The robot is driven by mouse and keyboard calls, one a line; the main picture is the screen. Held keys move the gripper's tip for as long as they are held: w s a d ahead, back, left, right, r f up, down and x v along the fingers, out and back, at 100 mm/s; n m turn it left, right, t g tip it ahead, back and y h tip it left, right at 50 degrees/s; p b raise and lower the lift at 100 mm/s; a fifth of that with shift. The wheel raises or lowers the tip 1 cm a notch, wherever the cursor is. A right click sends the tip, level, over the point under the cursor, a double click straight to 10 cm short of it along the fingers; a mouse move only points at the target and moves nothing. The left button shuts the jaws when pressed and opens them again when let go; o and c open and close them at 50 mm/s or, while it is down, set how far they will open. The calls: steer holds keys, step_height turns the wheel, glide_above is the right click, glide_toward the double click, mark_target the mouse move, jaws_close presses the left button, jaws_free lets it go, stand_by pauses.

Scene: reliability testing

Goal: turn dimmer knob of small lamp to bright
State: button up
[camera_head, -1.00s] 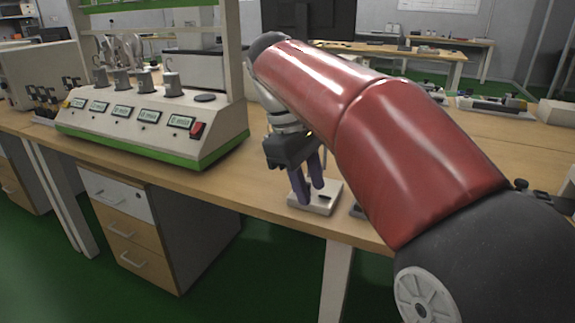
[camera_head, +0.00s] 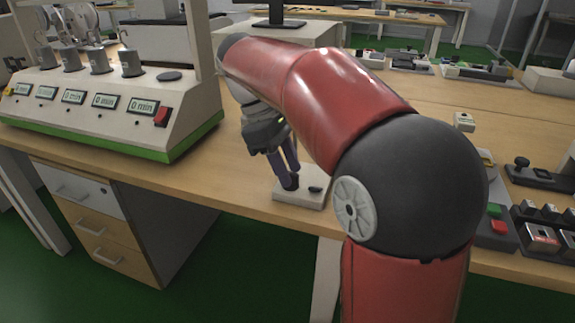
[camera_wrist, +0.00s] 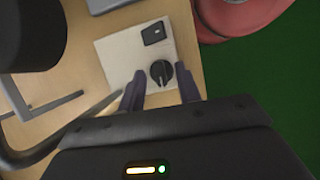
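The small lamp's pale square base (camera_head: 300,200) sits near the table's front edge. In the wrist view, the base (camera_wrist: 118,59) carries a round black knob (camera_wrist: 160,72) with a light pointer mark and a black rectangular switch (camera_wrist: 153,33). My gripper (camera_head: 289,178) points down over the base. In the wrist view its two purple fingertips (camera_wrist: 160,80) are apart, one on each side of the knob, with small gaps visible. I cannot tell how far above the base they are. A dark curved tube and round black shape at the left may be the lamp's stem and shade.
A white and green instrument (camera_head: 130,118) with several displays stands left on the wooden table. Black devices with buttons (camera_head: 540,222) lie to the right. A monitor (camera_head: 276,10) is behind. My red arm hides part of the table.

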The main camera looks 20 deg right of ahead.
steer(key=shift+d+f, duration=0.1)
steer(key=shift+f, duration=0.05)
steer(key=shift+c, duration=0.4)
jaws_close()
steer(key=shift+m, duration=0.6)
steer(key=shift+o, duration=0.4)
jaws_free()
